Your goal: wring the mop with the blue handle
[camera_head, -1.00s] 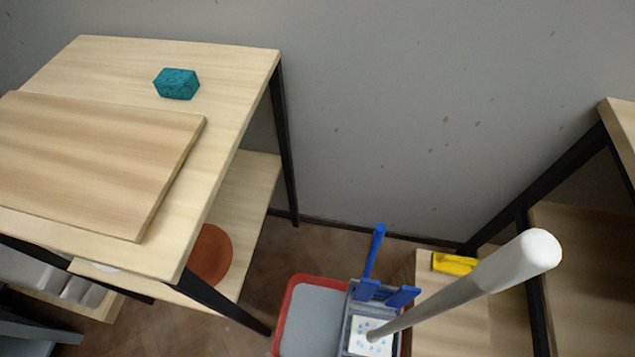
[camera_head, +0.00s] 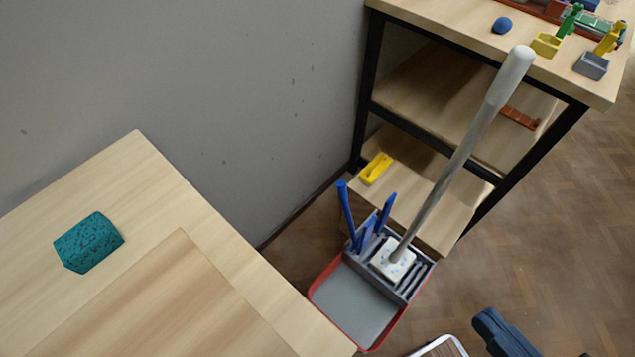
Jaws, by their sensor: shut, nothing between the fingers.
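The mop has a grey pole (camera_head: 450,172) with a thick whitish grip at its upper end. It leans up and to the right out of the bucket. Its white, blue-specked head (camera_head: 393,262) sits in the grey slatted wringer (camera_head: 415,279). The wringer is on the far side of a red-rimmed bucket (camera_head: 318,286) with a grey inside, on the floor. A long blue handle (camera_head: 346,213) rises from the wringer, with shorter blue parts (camera_head: 384,217) beside it. The blue is on the wringer, not on the mop pole. My gripper's fingers are not visible.
A wooden table (camera_head: 165,190) with a board and a teal speckled block (camera_head: 89,242) fills the left. A shelf unit (camera_head: 445,20) stands behind the bucket, with a yellow item (camera_head: 376,168) on its low shelf. Floor (camera_head: 570,220) is open at right.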

